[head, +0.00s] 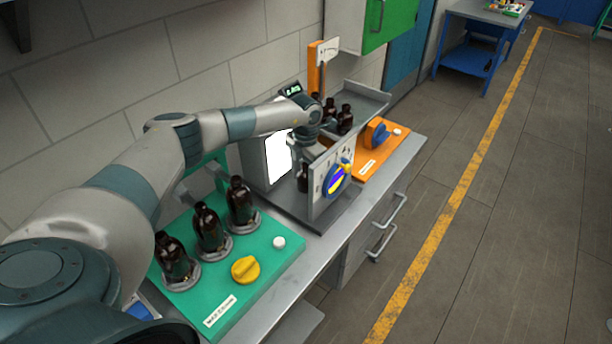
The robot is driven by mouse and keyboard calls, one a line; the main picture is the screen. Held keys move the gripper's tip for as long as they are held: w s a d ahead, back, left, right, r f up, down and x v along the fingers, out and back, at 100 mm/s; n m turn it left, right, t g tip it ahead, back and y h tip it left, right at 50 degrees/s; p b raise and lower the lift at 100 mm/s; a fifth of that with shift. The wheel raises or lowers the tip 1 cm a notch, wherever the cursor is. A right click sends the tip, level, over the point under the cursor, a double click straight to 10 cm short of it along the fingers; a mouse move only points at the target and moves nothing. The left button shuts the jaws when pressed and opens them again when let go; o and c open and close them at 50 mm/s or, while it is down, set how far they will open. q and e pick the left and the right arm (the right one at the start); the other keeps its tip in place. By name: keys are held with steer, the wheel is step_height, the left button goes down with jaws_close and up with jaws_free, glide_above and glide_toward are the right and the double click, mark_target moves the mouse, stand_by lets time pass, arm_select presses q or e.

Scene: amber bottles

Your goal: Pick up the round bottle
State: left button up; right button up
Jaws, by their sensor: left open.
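Three dark amber bottles stand in round grey holders on the green board: a front one (172,260), a middle one (208,230) and a rear one (241,205). Another dark bottle (303,180) stands inside the grey station behind a white dial panel. More dark bottles (345,120) stand on the grey shelf at the back. I cannot tell which bottle is the round one. My left arm reaches over the green board, and my left gripper (306,152) points down, open, just above the bottle in the station. Its fingertips are partly hidden by the panel. My right gripper is not in view.
The green board (222,315) has a yellow knob (245,270) and a white button (279,242). The dial panel (318,192) stands upright close to my left gripper. An orange board (388,152) with a blue knob (377,133) is beyond. The floor at right is clear.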

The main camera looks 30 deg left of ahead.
mark_target(306, 164)
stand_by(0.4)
arm_select(q)
steer(key=c, duration=1.2)
steer(key=shift+r+b, duration=0.55)
steer(key=shift+r, duration=0.05)
step_height(306, 164, up, 8)
steer(key=b, duration=0.3)
steer(key=shift+f+b, duration=0.25)
steer(key=shift+b, duration=0.05)
steer(key=shift+r, duration=0.65)
